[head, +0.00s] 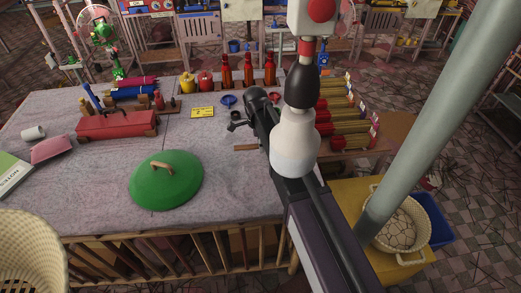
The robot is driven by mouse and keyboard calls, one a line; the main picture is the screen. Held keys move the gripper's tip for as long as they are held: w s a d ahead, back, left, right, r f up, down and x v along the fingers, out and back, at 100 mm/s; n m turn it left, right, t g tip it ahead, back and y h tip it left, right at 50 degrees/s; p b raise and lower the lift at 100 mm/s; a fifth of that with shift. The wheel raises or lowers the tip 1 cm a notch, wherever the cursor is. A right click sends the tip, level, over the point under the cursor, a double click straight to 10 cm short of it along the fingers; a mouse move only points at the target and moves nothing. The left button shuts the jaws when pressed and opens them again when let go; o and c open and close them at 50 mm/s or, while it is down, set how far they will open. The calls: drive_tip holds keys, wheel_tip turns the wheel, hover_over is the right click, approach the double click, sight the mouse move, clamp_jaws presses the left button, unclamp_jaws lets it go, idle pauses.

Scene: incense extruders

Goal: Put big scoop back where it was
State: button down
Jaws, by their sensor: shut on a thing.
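My gripper (235,124) is at the end of my dark arm, above the back right part of the cloth-covered table (90,210). It is shut on a small dark thing, which I take to be the big scoop; its shape is mostly lost against the dark fingers. A short brown wooden piece (246,148) shows just below the gripper; I cannot tell whether it is held or lies on the table. A small blue dish or scoop (229,100) and a red one (274,97) lie just behind the gripper.
A green lid (180,187) lies in front. Bottles (248,70), a yellow sign (203,112) and red and yellow round jars (187,83) stand behind. A red toolbox (115,125) is left; red-ended bundles (335,142) are right. The table between lid and toolbox is clear.

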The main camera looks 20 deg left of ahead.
drive_tip(key=shift+w+a, duration=0.25)
drive_tip(key=shift+w, duration=0.25)
drive_tip(key=shift+w+f+b, duration=0.15)
drive_tip(key=shift+f+b, duration=1.65)
drive_tip(key=shift+b, duration=0.05)
drive_tip(key=shift+f, duration=0.15)
drive_tip(key=c, duration=0.5)
unclamp_jaws()
drive_tip(key=shift+c, duration=0.2)
drive_tip(key=shift+r, duration=0.2)
wheel_tip(320, 180, up, 12)
drive_tip(key=w+a+p, duration=0.1)
drive_tip(key=a+p, duration=0.1)
drive_tip(key=p, duration=1)
drive_tip(key=shift+w+f, duration=0.15)
drive_tip(key=shift+w, duration=0.1)
